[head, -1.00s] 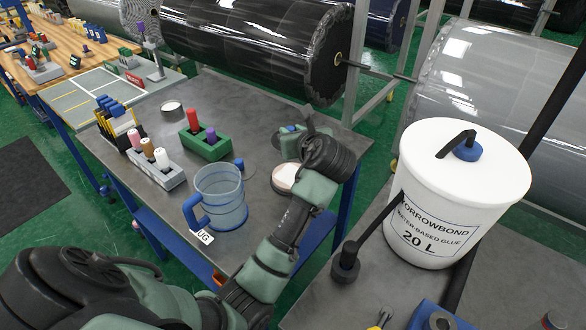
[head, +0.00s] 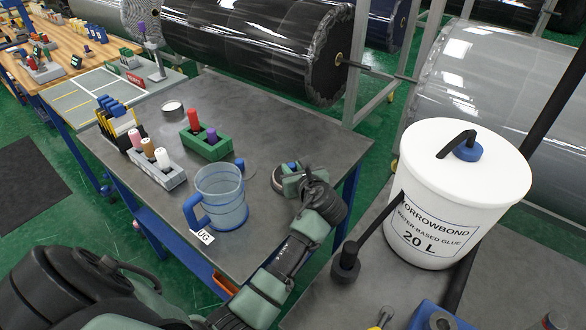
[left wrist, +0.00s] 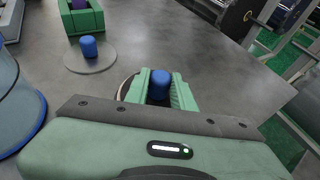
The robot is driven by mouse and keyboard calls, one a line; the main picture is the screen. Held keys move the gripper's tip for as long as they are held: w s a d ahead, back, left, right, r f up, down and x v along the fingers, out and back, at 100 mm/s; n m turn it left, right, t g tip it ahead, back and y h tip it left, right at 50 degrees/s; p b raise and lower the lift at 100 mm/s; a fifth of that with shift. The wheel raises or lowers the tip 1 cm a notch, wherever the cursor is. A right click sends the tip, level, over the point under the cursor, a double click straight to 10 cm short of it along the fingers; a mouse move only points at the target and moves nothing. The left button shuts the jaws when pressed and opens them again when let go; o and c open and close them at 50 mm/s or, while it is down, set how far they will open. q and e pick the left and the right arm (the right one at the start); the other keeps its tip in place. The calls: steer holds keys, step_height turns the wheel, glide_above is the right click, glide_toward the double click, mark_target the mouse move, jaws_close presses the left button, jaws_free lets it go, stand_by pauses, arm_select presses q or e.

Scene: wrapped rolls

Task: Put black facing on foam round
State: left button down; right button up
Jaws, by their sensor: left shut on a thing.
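My left gripper (head: 290,172) is shut on the blue knob (left wrist: 160,84) of the black facing, seen between the green fingers in the left wrist view. The facing is mostly hidden by the fingers; its dark rim (left wrist: 124,88) shows at their left. The foam round (head: 277,183) is directly under the gripper on the grey table, with only a thin edge showing. The facing is at or just above the foam round; I cannot tell whether they touch. My right gripper is out of view.
A grey disc with a blue knob (left wrist: 90,58) lies beside the gripper. A blue jug (head: 222,200), a green block with pegs (head: 207,145) and a grey bottle holder (head: 160,172) stand to the left. A white glue bucket (head: 455,200) stands at right. The table's right edge is close.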

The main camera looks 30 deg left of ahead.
arm_select(q)
steer(key=c, duration=1.2)
jaws_free()
steer(key=shift+f, duration=0.1)
steer(key=shift+s+d+r, duration=0.1)
steer(key=shift+d+r, duration=0.1)
steer(key=v, duration=1.1)
steer(key=shift+s+d+r+b, duration=0.15)
steer(key=shift+s+b, duration=0.1)
steer(key=shift+b, duration=0.15)
